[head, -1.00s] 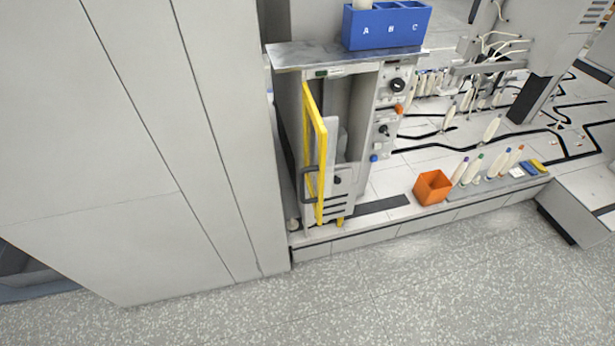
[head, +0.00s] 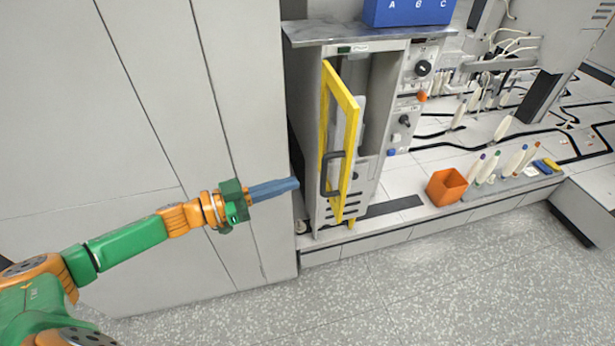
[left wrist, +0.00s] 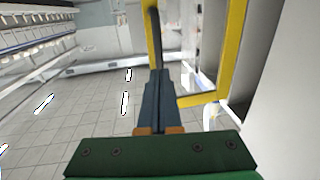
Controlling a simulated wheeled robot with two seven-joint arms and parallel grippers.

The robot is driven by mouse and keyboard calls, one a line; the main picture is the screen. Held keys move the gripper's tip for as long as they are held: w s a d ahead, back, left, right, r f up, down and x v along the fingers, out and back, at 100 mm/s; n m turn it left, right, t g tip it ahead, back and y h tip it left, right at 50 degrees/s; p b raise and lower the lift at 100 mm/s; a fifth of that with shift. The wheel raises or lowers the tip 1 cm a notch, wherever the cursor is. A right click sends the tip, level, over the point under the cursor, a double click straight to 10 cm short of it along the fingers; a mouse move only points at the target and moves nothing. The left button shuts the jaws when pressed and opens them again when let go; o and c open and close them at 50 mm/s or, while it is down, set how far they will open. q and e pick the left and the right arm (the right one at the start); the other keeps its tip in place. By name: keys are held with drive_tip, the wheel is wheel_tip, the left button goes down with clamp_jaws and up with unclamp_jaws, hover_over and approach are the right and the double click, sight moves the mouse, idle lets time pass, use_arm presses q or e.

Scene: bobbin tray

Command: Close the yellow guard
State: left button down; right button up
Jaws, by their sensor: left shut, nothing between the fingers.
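The yellow guard (head: 350,178) is a yellow-framed door that stands open on the front of the machine cabinet (head: 385,110). Its dark handle (head: 329,173) is on the side facing left. My left gripper (head: 296,184) is shut and empty, a little left of the handle and apart from it in the head view. In the left wrist view the blue fingers (left wrist: 157,75) lie together, with the yellow frame (left wrist: 234,50) to their right and the dark handle (left wrist: 154,38) just past the tips. My right gripper does not show.
A tall grey cabinet (head: 150,90) stands behind my left arm. A blue A B C bin (head: 405,12) sits on top of the machine. An orange box (head: 446,187) and several bobbins (head: 488,167) stand on the ledge at right. The floor (head: 430,280) in front is clear.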

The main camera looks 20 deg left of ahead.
use_arm(q)
drive_tip(key=x, duration=0.5)
drive_tip(key=shift+d+p, duration=0.1)
drive_tip(key=shift+p, duration=0.3)
drive_tip(key=shift+d+r, duration=0.1)
